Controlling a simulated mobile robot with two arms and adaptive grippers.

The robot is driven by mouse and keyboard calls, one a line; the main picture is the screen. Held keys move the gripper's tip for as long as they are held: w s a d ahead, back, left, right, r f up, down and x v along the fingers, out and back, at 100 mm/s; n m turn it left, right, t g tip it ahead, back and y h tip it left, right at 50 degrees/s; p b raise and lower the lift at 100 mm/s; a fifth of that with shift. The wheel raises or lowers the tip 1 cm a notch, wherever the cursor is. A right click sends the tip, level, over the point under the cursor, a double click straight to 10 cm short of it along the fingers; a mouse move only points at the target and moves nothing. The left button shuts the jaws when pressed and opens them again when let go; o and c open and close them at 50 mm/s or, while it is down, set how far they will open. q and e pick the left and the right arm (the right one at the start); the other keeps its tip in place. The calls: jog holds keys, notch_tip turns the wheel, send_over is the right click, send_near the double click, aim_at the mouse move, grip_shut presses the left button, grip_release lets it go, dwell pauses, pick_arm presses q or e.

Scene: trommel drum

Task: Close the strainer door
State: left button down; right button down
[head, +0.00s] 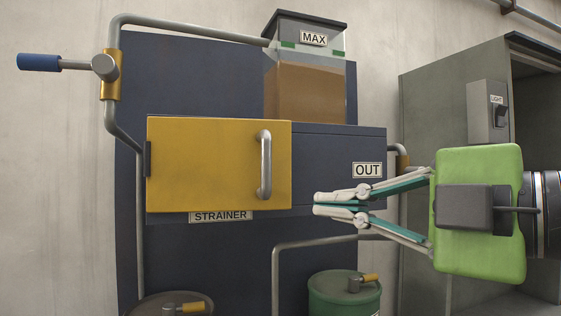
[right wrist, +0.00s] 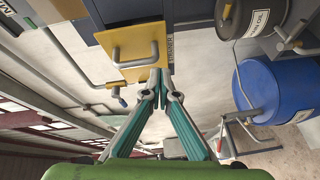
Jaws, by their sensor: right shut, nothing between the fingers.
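The strainer door (head: 210,165) is a yellow panel with a grey vertical handle (head: 265,165) near its right edge and a dark hinge at its left edge. It covers the left part of the dark blue strainer box and looks close to its front; I cannot tell whether it is fully closed. In the right wrist view the door (right wrist: 137,68) and handle appear beyond the fingertips. My right gripper (head: 316,204) is shut and empty, pointing left, right of the door's lower right corner. The right wrist view shows its fingertips together (right wrist: 157,78). My left gripper is not in view.
A tank marked MAX (head: 305,92) with brown contents stands above the box. A blue-handled lever (head: 40,63) is at upper left. A green drum (head: 343,292) and pipes are below. A grey cabinet (head: 432,110) stands right. A blue drum (right wrist: 270,90) shows in the wrist view.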

jog(key=s+r+n, duration=0.3)
jog(key=s+r, duration=0.1)
jog(key=s, duration=0.4)
jog(key=w+a+p, duration=0.4)
jog(key=w+a, duration=0.2)
jog(key=w, duration=0.5)
jog(key=shift+w+r+y+p, duration=0.15)
jog(key=shift+w+y+p, duration=0.2)
jog(key=shift+y, duration=0.05)
jog(key=shift+a, duration=0.2)
